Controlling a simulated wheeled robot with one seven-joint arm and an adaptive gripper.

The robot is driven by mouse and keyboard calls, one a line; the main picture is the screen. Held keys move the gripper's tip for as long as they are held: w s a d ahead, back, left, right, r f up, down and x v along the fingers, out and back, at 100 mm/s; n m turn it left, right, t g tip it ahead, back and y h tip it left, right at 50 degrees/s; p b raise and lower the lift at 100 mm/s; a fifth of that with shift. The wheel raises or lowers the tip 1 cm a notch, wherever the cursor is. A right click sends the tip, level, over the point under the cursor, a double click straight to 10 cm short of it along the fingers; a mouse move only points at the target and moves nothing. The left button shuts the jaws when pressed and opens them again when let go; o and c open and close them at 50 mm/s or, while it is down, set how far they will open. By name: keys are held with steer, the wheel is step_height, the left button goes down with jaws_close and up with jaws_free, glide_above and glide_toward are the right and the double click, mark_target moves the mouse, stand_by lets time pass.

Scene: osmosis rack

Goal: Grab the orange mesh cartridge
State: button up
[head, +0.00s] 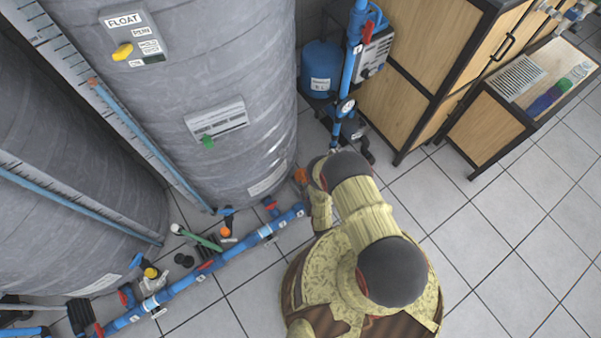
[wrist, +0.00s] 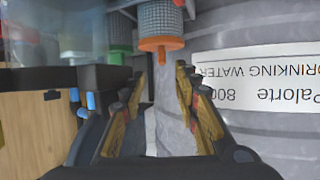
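The orange mesh cartridge (wrist: 160,22) is at the top middle of the wrist view, with a grey mesh body and an orange end ring (wrist: 160,44). A thin orange stub sticks out from its end. My gripper (wrist: 160,82) is open, with its two fingers spread to either side below the cartridge in the picture. The cartridge's end lies just beyond the fingertips, and nothing is between the fingers. In the head view my arm hides most of the gripper. A small orange part (head: 301,175) shows beside my arm there; I cannot tell whether it is the cartridge.
A large grey tank (head: 220,70) stands close left of my arm. Its white label (wrist: 255,78) is upside down in the wrist view. Blue pipes (head: 200,275) run along the floor. A blue vessel (head: 320,70) and wooden cabinet (head: 420,45) stand behind. Floor at right is clear.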

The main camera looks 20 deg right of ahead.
mark_target(303, 175)
steer(key=shift+b+x, duration=1.9)
steer(key=shift+x, duration=2.1)
steer(key=shift+a+r, duration=0.1)
steer(key=shift+a, duration=0.05)
steer(key=shift+c, duration=1.2)
jaws_close()
